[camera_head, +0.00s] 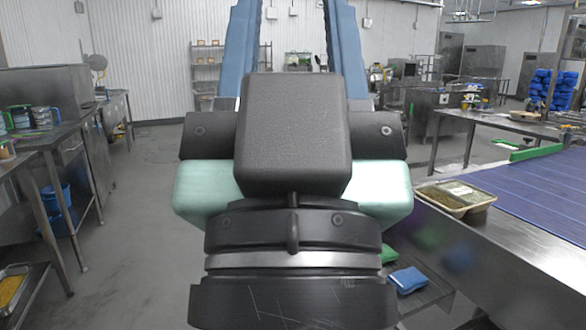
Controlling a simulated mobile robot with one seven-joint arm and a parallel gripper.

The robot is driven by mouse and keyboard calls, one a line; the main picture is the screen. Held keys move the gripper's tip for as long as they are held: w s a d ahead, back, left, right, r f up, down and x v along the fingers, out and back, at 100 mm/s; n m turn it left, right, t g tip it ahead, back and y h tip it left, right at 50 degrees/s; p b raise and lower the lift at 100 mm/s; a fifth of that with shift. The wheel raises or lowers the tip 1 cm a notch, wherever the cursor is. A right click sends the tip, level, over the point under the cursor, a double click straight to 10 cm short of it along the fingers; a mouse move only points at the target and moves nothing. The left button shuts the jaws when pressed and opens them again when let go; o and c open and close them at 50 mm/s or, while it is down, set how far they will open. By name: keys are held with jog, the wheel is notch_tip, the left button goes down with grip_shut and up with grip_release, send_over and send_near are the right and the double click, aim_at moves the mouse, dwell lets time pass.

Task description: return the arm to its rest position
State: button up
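My gripper (293,14) fills the middle of the head view, seen from behind, pointing away and up. Its two long blue fingers stand apart and run to the top edge, where their tips seem cut off. The gap between them shows only the far wall and shelves, with nothing held. The dark wrist block and pale green housing of my arm are close to the camera and hide the floor and part of the room behind them.
At right, a tray of food (458,198) sits on the steel edge of a blue conveyor (535,185). A blue packet (408,280) lies on a low shelf below. Steel tables (75,138) line the left. Open floor (145,215) lies left of my arm.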

notch_tip(320, 180, up, 21)
jog(key=p, duration=1.8)
jog(key=shift+f, duration=0.2)
